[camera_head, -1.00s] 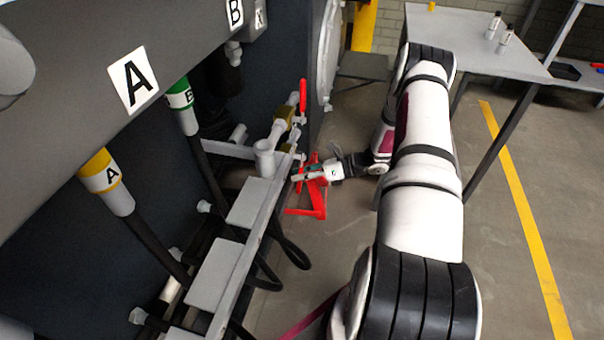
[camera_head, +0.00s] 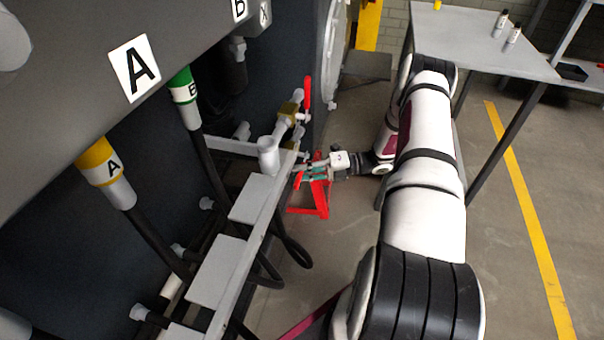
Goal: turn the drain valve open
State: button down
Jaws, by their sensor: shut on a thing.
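The pipework at the end of the grey rail has a brass valve body (camera_head: 288,109) with an upright red lever (camera_head: 307,92). Lower down, by the rail's side, a small red handle (camera_head: 298,181) shows at the tips of my gripper (camera_head: 304,174). My gripper reaches in from the right, roughly level, with greenish finger pads, and is shut on this red handle as far as I can see. The fingers hide part of the handle, and its joint to the pipe is not clear.
A red stand (camera_head: 321,198) is on the floor just below my gripper. Yellow (camera_head: 102,172) and green (camera_head: 184,90) capped hoses hang at left beside the grey rail (camera_head: 262,215). A table (camera_head: 480,45) with bottles stands at back right. Floor right of my arm is clear.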

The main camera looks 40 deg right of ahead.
jog(key=shift+r+m+y, duration=0.4)
jog(key=shift+r+m, duration=0.15)
jog(key=shift+m, duration=0.35)
jog(key=shift+r, duration=0.1)
jog(key=c, duration=1.5)
grip_release()
jog(key=shift+o, duration=0.2)
jog(key=v, duration=1.2)
